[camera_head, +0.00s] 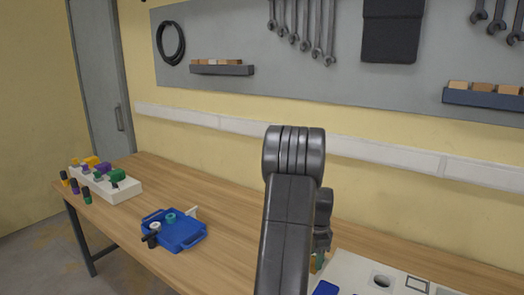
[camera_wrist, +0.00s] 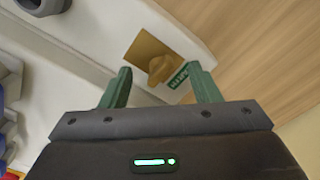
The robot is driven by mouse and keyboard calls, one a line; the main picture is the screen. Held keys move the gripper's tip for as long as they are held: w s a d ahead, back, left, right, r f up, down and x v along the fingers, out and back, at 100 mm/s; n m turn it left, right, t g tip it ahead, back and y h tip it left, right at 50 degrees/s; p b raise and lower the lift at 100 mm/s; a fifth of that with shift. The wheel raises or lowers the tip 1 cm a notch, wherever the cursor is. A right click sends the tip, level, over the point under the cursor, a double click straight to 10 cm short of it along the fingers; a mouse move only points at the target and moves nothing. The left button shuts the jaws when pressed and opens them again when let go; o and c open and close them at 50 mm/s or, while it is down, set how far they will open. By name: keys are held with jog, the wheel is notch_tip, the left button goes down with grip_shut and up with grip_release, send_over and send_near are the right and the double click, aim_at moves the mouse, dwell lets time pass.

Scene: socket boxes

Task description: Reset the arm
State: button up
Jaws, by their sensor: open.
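My gripper (camera_wrist: 161,82) shows in the wrist view with its two green fingers spread apart. Nothing is clamped between them.
A wooden table (camera_head: 225,265) runs along the wall. A blue tray (camera_head: 182,240) holds small round parts. A white block (camera_head: 125,187) with coloured pieces stands at the left. A white panel (camera_head: 350,268) is at lower right. A tool board (camera_head: 230,30) hangs behind.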

notch_tip(320, 180, up, 12)
jog(key=b, duration=0.1)
dwell(0.4)
